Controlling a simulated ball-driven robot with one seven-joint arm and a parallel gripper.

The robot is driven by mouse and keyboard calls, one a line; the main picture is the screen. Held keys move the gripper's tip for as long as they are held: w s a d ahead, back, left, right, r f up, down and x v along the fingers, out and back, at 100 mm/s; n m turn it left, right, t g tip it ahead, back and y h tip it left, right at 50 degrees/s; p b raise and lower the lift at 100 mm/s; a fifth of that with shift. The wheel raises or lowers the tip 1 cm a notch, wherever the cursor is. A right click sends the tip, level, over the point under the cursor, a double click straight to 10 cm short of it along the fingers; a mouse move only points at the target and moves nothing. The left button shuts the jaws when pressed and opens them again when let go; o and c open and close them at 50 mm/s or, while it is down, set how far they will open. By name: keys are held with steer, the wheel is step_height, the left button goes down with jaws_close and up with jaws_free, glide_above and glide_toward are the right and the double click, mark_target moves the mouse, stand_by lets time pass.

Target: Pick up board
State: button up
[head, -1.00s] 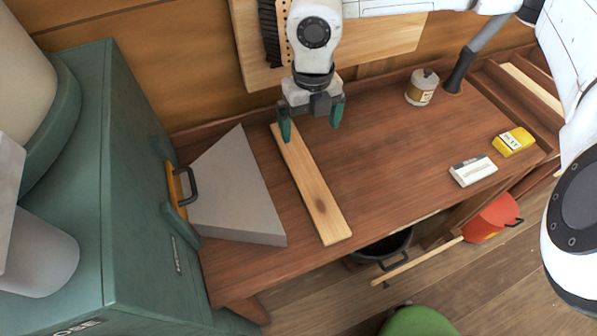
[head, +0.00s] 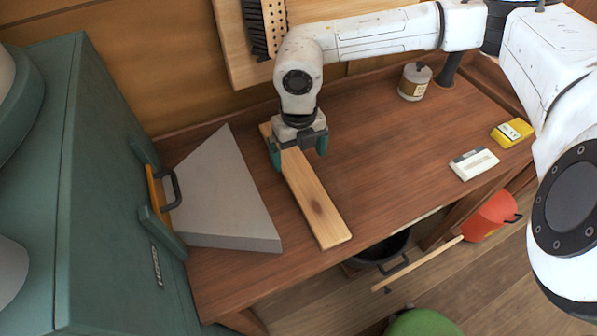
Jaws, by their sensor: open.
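The board (head: 312,200) is a long, narrow, pale wooden plank with a dark knot. It lies flat on the brown bench, running from the back towards the front edge. My gripper (head: 298,157), with green fingertips, is over the far part of the board, pointing down. Its fingers are open, one on each side of the board in this view. The wrist hides a part of the board, and I cannot tell whether the fingers touch it.
A grey slab (head: 221,197) lies left of the board, beside a green cabinet (head: 110,200) with a handle. A jar (head: 414,82), a white box (head: 474,164) and a yellow packet (head: 511,132) stand to the right.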

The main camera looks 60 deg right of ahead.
mark_target(298, 172)
steer(key=shift+f+p, duration=0.3)
steer(key=shift+f, duration=2.5)
steer(key=shift+c, duration=0.3)
steer(key=c, duration=1.2)
